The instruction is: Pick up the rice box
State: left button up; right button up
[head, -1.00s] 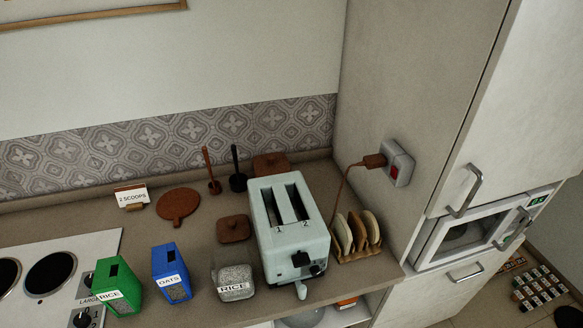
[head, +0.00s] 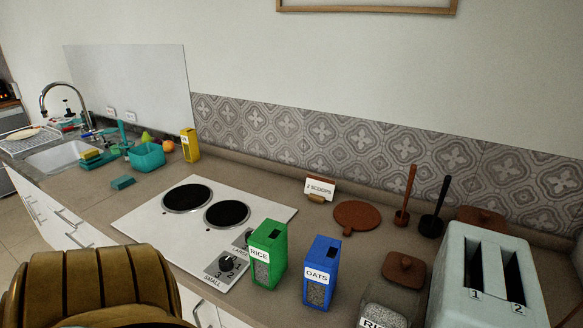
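The rice box (head: 268,255) is a green upright box with a white RICE label, a dark slot in its top and a grey window in its front. In the head view it stands on the counter at the lower middle, by the right corner of the stove top. A blue OATS box (head: 321,272) stands just right of it, apart from it. A glass jar (head: 385,305) with a label reading RICE is partly cut off at the bottom edge. Neither of my grippers shows in this view.
The white stove top (head: 205,218) has two dark plates. A pale toaster (head: 487,280) stands at the right. Behind are a 2 SCOOPS sign (head: 320,187), a round brown board (head: 357,216) and two scoops. A ribbed golden-brown shape fills the lower left.

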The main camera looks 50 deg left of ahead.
aim_at(268, 245)
jog(key=u, duration=1.85)
jog(key=k+j, duration=0.05)
